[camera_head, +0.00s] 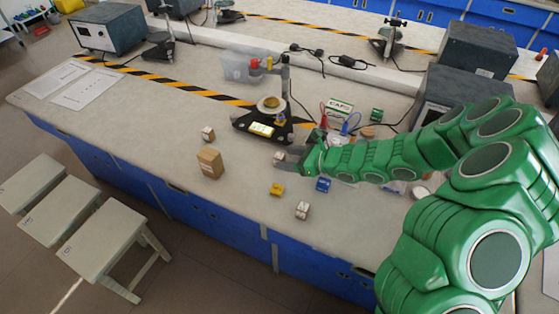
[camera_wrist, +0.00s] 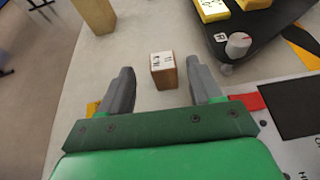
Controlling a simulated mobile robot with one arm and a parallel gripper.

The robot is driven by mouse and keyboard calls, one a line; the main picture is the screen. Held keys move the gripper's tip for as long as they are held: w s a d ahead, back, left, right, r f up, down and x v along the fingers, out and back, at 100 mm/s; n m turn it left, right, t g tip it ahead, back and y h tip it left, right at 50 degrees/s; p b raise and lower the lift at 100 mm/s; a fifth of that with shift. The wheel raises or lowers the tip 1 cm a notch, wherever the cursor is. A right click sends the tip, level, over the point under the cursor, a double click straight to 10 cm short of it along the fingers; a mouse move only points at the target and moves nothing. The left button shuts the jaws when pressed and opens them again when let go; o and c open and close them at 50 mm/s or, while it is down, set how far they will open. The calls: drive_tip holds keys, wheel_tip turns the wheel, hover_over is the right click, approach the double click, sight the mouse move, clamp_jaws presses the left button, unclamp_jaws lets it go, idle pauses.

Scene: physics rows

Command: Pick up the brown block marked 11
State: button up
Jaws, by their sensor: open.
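A small brown block with a white top (camera_wrist: 165,76) stands on the bench in the wrist view. Its top carries dark marks that look like 11, though they are small. It also shows in the head view (camera_head: 279,156), just at the tip of my gripper. My gripper (camera_wrist: 161,80) is open and empty. The block lies slightly ahead of the gap between the two fingers, apart from both. In the head view my gripper (camera_head: 287,163) is low over the bench and partly hidden by my green arm.
A taller brown block (camera_head: 210,163) and another small block (camera_head: 207,134) stand farther left. Yellow (camera_head: 277,189), blue (camera_head: 323,184) and white (camera_head: 302,210) blocks lie near the bench's front edge.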

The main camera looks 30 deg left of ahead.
sight(280, 156)
drive_tip(key=x, duration=0.3)
drive_tip(key=shift+w+r, duration=0.2)
drive_tip(key=shift+x, duration=1)
drive_tip(key=shift+c, duration=0.5)
drive_tip(key=c, duration=1)
